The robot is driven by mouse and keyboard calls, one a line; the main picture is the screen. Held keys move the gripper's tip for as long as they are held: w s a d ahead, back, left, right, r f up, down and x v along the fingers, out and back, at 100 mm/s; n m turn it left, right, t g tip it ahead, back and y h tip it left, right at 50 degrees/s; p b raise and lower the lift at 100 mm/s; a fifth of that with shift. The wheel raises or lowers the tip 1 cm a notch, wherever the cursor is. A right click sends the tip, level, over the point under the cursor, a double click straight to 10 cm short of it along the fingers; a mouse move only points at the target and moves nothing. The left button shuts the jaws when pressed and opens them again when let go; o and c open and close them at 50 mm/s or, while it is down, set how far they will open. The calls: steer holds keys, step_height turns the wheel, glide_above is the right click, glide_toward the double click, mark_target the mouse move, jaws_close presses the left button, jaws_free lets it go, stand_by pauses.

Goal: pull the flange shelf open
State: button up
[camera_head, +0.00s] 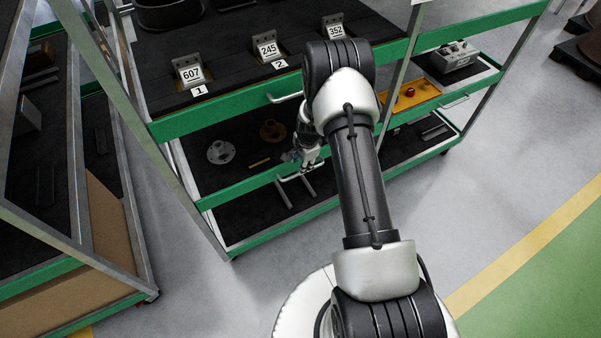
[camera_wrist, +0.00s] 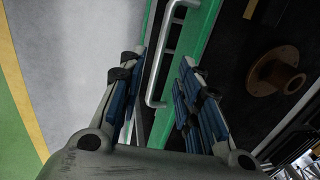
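The flange shelf (camera_head: 236,193) is the dark middle shelf with a green front edge. A grey flange (camera_head: 221,152) and a brown flange (camera_head: 272,130) lie on it; the brown one (camera_wrist: 276,78) also shows at right in the wrist view. Its pale bar handle (camera_head: 287,178) is partly hidden by my gripper (camera_head: 308,163). In the wrist view, the fingers of my gripper (camera_wrist: 157,80) are spread apart. The handle (camera_wrist: 158,70) appears in the gap between them, with no finger visibly closed on it. I cannot tell how deep it sits.
The upper shelf (camera_head: 228,107) has its own handle and numbered brackets. A yellow tray (camera_head: 415,92) and grey box (camera_head: 454,57) sit to the right. Another rack (camera_head: 75,185) stands close at left. The grey floor (camera_head: 480,200) at right is clear.

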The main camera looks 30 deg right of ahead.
steer(key=f, duration=0.3)
steer(key=w+f+b, duration=0.1)
steer(key=f, duration=0.2)
steer(key=shift+w+f+b, duration=0.15)
steer(key=shift+f+b, duration=0.15)
steer(key=shift+f, duration=0.05)
steer(key=shift+c, duration=0.5)
jaws_close()
